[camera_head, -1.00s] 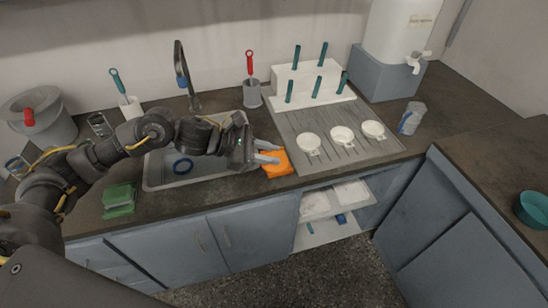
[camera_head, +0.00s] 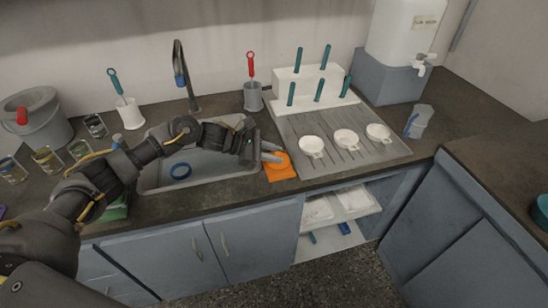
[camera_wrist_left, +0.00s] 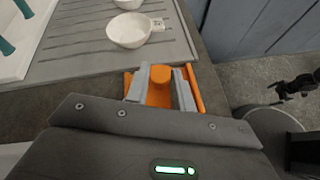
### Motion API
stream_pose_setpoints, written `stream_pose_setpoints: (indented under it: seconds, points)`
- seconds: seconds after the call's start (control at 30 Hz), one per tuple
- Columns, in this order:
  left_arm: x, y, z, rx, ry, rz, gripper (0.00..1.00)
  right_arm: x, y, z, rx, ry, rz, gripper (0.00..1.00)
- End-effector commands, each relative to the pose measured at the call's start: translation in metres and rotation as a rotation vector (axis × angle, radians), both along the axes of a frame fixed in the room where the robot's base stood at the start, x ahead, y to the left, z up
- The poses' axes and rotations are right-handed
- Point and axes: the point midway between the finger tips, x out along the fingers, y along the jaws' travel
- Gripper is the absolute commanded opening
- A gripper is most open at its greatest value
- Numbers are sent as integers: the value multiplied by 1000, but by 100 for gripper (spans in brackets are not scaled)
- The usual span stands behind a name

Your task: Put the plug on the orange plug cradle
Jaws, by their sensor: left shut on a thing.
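The orange plug cradle (camera_head: 281,174) lies on the counter between the sink and the grey drainboard. It also shows in the left wrist view (camera_wrist_left: 197,91) around my fingers. My left gripper (camera_head: 272,153) is over the cradle, its fingers pointing right. In the left wrist view my left gripper (camera_wrist_left: 160,88) is shut on an orange round-topped piece, seemingly the plug (camera_wrist_left: 160,74). I cannot tell whether the plug touches the cradle. A dark, gripper-like part of mine, probably my right gripper (camera_wrist_left: 291,88), shows small at the right; its jaws are unclear.
The drainboard (camera_head: 370,160) carries white bowls, with a white rack (camera_head: 318,101) of teal handles behind. A grey holder (camera_head: 253,97) with a red-handled tool stands behind the cradle. Jars stand at the left.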

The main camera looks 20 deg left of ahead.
Motion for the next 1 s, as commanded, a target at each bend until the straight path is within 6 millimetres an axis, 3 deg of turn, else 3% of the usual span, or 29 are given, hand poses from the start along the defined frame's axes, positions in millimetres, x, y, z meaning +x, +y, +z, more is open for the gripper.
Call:
stream_pose_setpoints:
  seconds: [0.1, 0.43, 0.47, 0.6, 1.0]
  points:
    - [0, 0, -12, -2, -1, 2, 1, -1, 2, 1, 3, 2, -1, 100]
    - [0, 0, -15, -1, -2, 1, 1, -4, 2, -3, 3, 7, 0, 100]
    - [0, 0, -14, -1, -2, 1, 26, -4, 2, -2, 1, 7, 0, 100]
    - [0, 0, -13, -1, -2, 0, 45, -4, 2, -2, 1, 7, 0, 100]
    - [-1, 5, -9, 0, -2, 2, 46, -3, 0, 1, -1, 7, 1, 100]
